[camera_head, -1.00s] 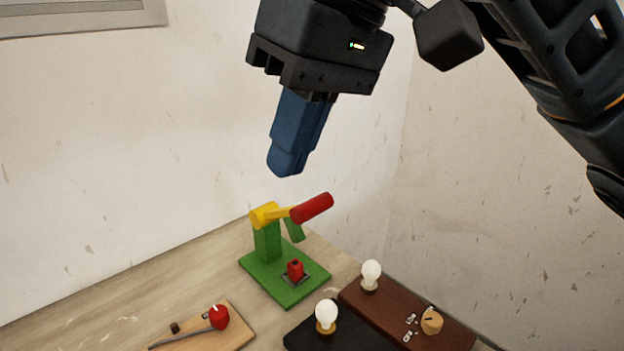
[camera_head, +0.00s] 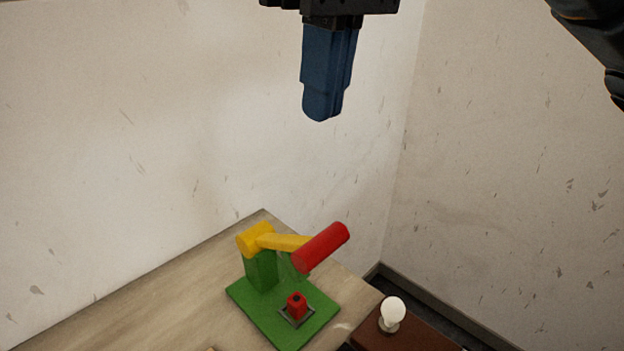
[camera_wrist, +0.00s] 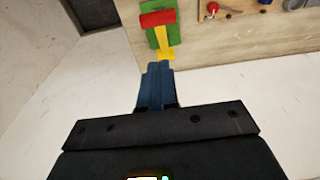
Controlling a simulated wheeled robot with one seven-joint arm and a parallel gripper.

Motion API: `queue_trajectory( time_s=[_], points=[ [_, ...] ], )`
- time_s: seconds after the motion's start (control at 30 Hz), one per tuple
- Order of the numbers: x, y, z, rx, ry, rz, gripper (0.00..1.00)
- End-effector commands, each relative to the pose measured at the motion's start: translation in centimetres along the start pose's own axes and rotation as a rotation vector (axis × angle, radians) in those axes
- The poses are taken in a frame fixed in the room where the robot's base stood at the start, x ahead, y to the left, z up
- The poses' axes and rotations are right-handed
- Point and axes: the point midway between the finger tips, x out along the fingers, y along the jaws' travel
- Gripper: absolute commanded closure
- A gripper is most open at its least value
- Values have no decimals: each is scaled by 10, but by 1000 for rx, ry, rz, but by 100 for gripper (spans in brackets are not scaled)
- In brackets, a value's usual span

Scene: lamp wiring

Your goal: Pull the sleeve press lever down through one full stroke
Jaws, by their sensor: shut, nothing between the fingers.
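The sleeve press stands on the table with a green base (camera_head: 262,318) and a green post. Its yellow lever arm (camera_head: 283,242) runs from the pivot to a red cylindrical handle (camera_head: 322,247), which sits raised above the base. A small red block (camera_head: 297,305) sits in a dark square seat on the base, under the handle. My gripper (camera_head: 322,116) is shut and empty, pointing down, well above the press and apart from it. In the wrist view the red handle (camera_wrist: 158,18) and yellow arm (camera_wrist: 163,40) show beyond my blue fingers (camera_wrist: 157,70).
A white bulb (camera_head: 392,312) stands on a brown board (camera_head: 410,335) to the right of the press. The wooden table (camera_head: 150,300) is bare left of the press. Walls stand behind and to the right. The wrist view also shows a red knob (camera_wrist: 213,8).

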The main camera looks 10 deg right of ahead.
Motion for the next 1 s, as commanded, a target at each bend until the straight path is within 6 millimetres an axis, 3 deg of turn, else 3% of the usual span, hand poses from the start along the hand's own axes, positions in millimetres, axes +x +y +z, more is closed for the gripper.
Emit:
queue_trajectory(
  time_s=[0.27,0.7,1.0],
  points=[
    [23,0,1,1,-2,-1,100],
    [106,0,3,0,-2,0,100],
    [133,0,18,0,-1,0,100]
  ],
)
